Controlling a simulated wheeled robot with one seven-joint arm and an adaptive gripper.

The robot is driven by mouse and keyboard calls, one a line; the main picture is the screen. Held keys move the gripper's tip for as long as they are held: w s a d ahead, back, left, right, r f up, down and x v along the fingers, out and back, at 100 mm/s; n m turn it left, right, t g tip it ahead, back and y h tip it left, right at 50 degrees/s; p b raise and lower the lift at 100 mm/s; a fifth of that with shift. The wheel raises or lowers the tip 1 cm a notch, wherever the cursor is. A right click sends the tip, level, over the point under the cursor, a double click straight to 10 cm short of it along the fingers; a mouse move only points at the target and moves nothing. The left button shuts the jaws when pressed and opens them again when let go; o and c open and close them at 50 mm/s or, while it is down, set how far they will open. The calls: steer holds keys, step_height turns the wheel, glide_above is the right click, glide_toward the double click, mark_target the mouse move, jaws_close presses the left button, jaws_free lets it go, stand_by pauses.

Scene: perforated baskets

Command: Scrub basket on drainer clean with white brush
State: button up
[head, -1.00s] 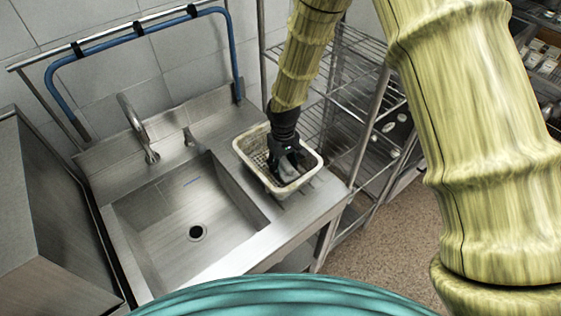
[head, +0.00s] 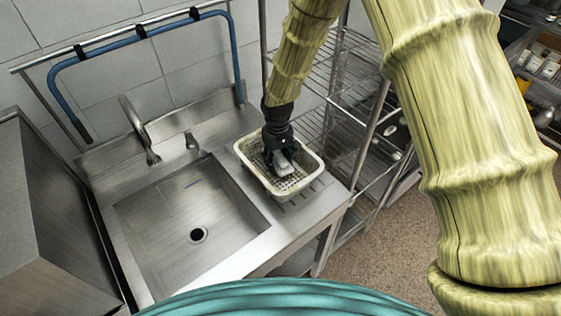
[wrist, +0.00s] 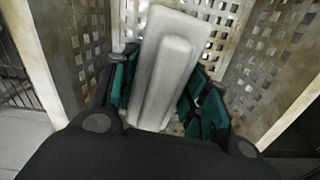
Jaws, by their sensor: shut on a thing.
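The perforated basket (head: 312,163) is cream-coloured with brownish grime and sits on the drainer (head: 318,203) to the right of the sink. My gripper (head: 280,158) reaches down into the basket and is shut on the white brush (head: 285,167). In the wrist view, the white brush (wrist: 166,70) lies between the green-padded fingers, close to the holed walls of the basket (wrist: 88,50). Brown stains show on these walls. The brush's underside is hidden, so I cannot tell whether it touches the basket.
The steel sink (head: 150,222) with its tap (head: 138,130) lies left of the basket and is empty. A wire shelf rack (head: 345,110) stands close on the right. A blue-covered rail (head: 140,33) runs along the back wall.

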mark_target(285, 163)
steer(key=shift+w+a, duration=0.25)
steer(key=shift+w, duration=0.05)
steer(key=shift+s, duration=0.1)
steer(key=shift+s+d+p, duration=0.2)
steer(key=shift+s+d, duration=0.05)
steer(key=shift+s, duration=0.3)
steer(key=shift+s+d+p, duration=0.15)
steer(key=shift+s+d, duration=0.1)
steer(key=shift+s, duration=0.3)
steer(key=shift+s+d+r, duration=0.1)
steer(key=shift+s+d, duration=0.65)
steer(key=shift+s, duration=0.2)
steer(key=shift+w+a, duration=0.8)
steer(key=shift+a, duration=0.2)
steer(key=shift+w+a, duration=0.1)
